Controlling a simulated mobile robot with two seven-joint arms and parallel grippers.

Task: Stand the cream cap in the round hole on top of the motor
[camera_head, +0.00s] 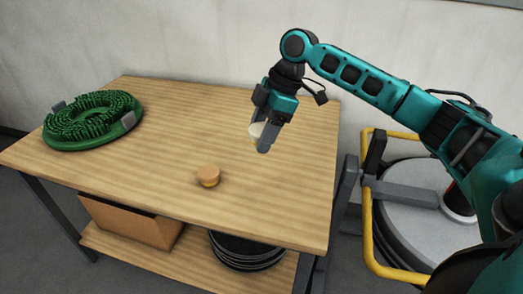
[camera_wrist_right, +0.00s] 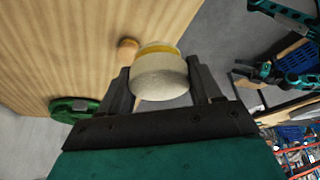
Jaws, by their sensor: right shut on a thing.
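My right gripper (camera_head: 264,136) is shut on the cream cap (camera_head: 256,130), in the air over the right part of the table. In the right wrist view the cap (camera_wrist_right: 160,80) sits between the two fingers (camera_wrist_right: 160,92); it is short and round with a yellow band near its far end. At the right edge of the head view stands a machine with a round grey top (camera_head: 415,213); I cannot tell whether it is the motor, and no round hole shows clearly. My left gripper is not in view.
A wooden table (camera_head: 170,125) bears a small orange-tan round piece (camera_head: 208,176) and a green round brush (camera_head: 92,120) at the left. A cardboard box (camera_head: 130,222) and a dark stack (camera_head: 246,250) are on the lower shelf. A yellow rail (camera_head: 368,220) edges the grey machine.

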